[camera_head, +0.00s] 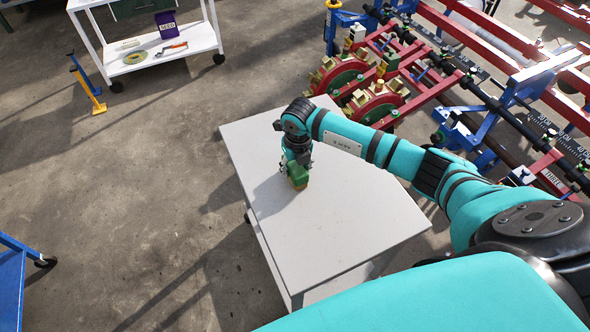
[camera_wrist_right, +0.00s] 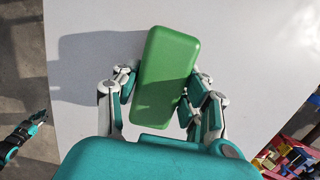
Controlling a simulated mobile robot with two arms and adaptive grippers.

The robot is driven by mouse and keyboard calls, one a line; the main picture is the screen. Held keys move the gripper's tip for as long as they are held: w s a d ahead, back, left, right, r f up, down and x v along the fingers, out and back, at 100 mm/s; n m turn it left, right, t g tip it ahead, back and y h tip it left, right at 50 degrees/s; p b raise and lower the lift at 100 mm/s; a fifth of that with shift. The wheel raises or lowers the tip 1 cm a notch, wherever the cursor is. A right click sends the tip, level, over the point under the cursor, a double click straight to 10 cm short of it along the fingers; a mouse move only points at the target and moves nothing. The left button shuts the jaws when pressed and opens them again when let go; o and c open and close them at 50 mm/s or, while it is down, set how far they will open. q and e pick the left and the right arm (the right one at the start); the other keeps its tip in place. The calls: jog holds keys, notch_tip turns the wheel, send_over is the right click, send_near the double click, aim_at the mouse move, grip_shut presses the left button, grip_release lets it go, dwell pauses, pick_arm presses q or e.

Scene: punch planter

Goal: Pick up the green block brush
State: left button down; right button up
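The green block brush (camera_wrist_right: 167,75) has a smooth green rounded back and lies between the two fingers of my right gripper (camera_wrist_right: 160,97) in the right wrist view. Both finger pads lie against its long sides, and it sits slightly tilted in the grip. In the head view the brush (camera_head: 299,180) shows below my right gripper (camera_head: 297,163), with its tan bristle side downward, at or just above the table top. I cannot tell whether the bristles touch the table. My left gripper (camera_wrist_right: 25,135) shows small at the left edge of the right wrist view, away from the brush.
The grey-white table (camera_head: 350,225) is otherwise bare. A red and blue machine with wheels (camera_head: 370,100) stands just behind it. A white cart (camera_head: 150,55) with a purple seed box stands at the back left. A blue cart (camera_head: 12,285) is at the left edge. Floor between is open.

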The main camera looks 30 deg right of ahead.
aim_at(295, 165)
jog(key=c, duration=0.6)
jog(key=shift+r, duration=0.1)
jog(key=shift+r, duration=0.4)
jog(key=r, duration=0.3)
jog(key=shift+s, duration=0.3)
jog(key=s+a, duration=0.1)
jog(key=s, duration=0.4)
jog(key=s+a+r+b, duration=0.1)
jog(key=s, duration=0.4)
jog(key=s+a, duration=0.1)
jog(key=s, duration=0.4)
jog(key=shift+s+r, duration=0.1)
jog(key=shift+r, duration=0.2)
